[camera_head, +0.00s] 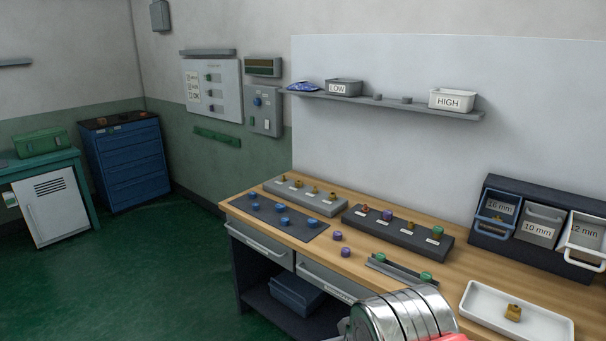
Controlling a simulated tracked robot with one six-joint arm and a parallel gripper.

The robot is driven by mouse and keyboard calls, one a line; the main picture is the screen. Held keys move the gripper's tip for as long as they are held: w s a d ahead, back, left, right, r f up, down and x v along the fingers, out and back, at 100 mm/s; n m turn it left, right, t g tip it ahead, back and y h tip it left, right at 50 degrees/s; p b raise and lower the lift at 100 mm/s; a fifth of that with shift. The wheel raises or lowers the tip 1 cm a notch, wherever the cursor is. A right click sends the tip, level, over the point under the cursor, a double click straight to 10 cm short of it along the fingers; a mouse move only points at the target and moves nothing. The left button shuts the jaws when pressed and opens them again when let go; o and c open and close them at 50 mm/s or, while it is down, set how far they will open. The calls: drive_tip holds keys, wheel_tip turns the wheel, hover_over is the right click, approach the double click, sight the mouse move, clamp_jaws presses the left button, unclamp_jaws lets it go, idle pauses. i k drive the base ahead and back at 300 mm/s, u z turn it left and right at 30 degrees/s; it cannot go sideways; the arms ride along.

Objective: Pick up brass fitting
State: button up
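A brass fitting (513,313) sits in a shallow white tray (478,306) at the front right of the wooden workbench (345,262). Several smaller brass-coloured pieces stand in a long grey block (270,186) at the back left of the bench. A dark block (400,239) beside it holds brass, red, purple and green-topped pieces. A silver ribbed part of my arm shows at the bottom edge, left of the tray. My gripper's fingertips are not in view.
Blue knobs (284,222) stand on a dark mat (262,218). Two purple pieces (345,252) lie loose. A rail (398,270) carries green pieces. Labelled bins (541,228) stand at the back right. A wall shelf (420,109) holds LOW (344,88) and HIGH (452,100) boxes.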

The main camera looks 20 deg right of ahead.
sight(513, 312)
drive_tip(key=z, duration=0.65)
drive_tip(key=i, duration=1)
drive_tip(key=z, duration=0.6)
